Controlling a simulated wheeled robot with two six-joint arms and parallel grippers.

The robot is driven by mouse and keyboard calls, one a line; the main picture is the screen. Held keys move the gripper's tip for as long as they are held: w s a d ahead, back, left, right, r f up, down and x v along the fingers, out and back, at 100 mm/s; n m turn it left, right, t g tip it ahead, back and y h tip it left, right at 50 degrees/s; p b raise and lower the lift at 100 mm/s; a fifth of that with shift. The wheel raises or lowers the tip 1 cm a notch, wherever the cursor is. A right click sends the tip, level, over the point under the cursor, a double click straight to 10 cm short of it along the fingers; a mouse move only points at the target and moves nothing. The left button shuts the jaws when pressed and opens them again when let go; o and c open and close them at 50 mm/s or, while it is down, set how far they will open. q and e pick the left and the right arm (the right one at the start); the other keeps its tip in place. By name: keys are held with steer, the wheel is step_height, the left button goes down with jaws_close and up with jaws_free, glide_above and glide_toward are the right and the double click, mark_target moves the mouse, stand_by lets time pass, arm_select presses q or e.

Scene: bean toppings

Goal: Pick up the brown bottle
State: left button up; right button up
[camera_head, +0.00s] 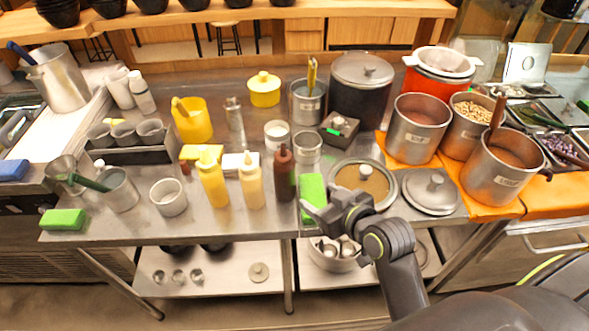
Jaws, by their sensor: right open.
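The brown bottle (284,175) stands upright on the steel table near the front edge, right of two yellow squeeze bottles. It has a narrow nozzle on top. My right gripper (312,211) is open and empty, just right of and in front of the brown bottle, over the front edge by the green sponge. A gap separates it from the bottle. My left gripper does not show.
A yellow bottle (213,184) and a paler one (250,182) stand left of the brown bottle. A green sponge (313,187) lies right of it.

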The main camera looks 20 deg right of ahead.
mark_target(290, 172)
steer(key=shift+t, duration=0.3)
steer(key=x, duration=0.3)
steer(key=r+p+x, duration=0.1)
steer(key=x, duration=0.3)
steer(key=a+r+p+x, duration=0.1)
steer(key=x, duration=0.3)
steer(key=shift+w+r, duration=0.1)
steer(key=shift+w, duration=0.25)
steer(key=shift+w+a+f, duration=0.2)
steer(key=shift+w+f, duration=0.05)
steer(key=shift+w, duration=0.25)
steer(key=shift+w+f+p, duration=0.15)
steer(key=shift+w+p, duration=0.3)
steer(key=shift+w, duration=0.15)
steer(key=shift+p+x, duration=0.55)
steer(key=shift+x, duration=1.5)
steer(key=c, duration=0.5)
